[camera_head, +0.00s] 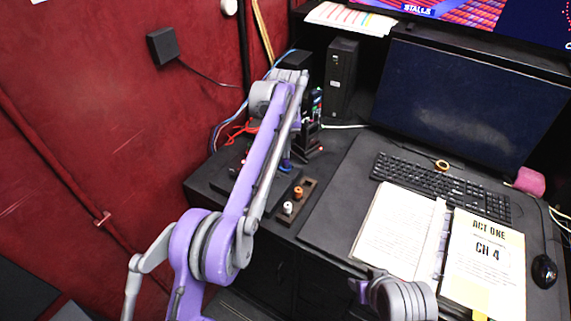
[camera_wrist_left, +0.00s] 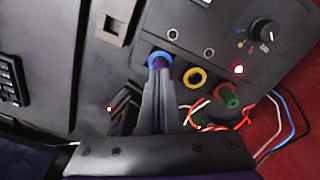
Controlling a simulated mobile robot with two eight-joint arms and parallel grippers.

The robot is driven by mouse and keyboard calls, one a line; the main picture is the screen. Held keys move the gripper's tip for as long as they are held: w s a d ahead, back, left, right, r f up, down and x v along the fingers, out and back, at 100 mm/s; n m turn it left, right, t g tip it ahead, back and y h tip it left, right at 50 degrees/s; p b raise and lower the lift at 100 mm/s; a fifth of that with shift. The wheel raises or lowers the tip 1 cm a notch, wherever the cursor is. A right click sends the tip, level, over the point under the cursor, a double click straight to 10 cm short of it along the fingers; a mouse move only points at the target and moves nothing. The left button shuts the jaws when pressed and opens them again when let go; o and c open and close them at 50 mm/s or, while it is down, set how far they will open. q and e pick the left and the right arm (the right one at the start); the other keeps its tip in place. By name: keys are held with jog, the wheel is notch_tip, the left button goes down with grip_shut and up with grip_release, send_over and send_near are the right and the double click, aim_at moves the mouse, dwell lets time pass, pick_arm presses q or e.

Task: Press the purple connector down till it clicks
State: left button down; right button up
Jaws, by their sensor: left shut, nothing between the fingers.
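In the left wrist view, the purple connector (camera_wrist_left: 157,62) sits in a blue-ringed socket (camera_wrist_left: 160,55) on a dark panel. My left gripper (camera_wrist_left: 157,76) is shut and empty, its fingertips right at the connector and covering part of it. I cannot tell whether they press on it or how deep it sits. In the head view, the blue ring (camera_head: 285,168) shows small beside my left arm, and the left fingers are mostly hidden. My right gripper is not in view; only a part of my right arm shows at the bottom.
The panel bears a lit red lamp (camera_wrist_left: 238,69) and a knob (camera_wrist_left: 264,31). A keyboard (camera_head: 440,188) and open binder (camera_head: 435,250) lie right.

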pick_arm(q)
jog(key=shift+f, duration=0.15)
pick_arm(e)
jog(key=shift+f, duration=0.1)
pick_arm(q)
jog(key=shift+r+p, duration=1.65)
jog(key=shift+r, duration=1.95)
jog(key=shift+f, duration=0.1)
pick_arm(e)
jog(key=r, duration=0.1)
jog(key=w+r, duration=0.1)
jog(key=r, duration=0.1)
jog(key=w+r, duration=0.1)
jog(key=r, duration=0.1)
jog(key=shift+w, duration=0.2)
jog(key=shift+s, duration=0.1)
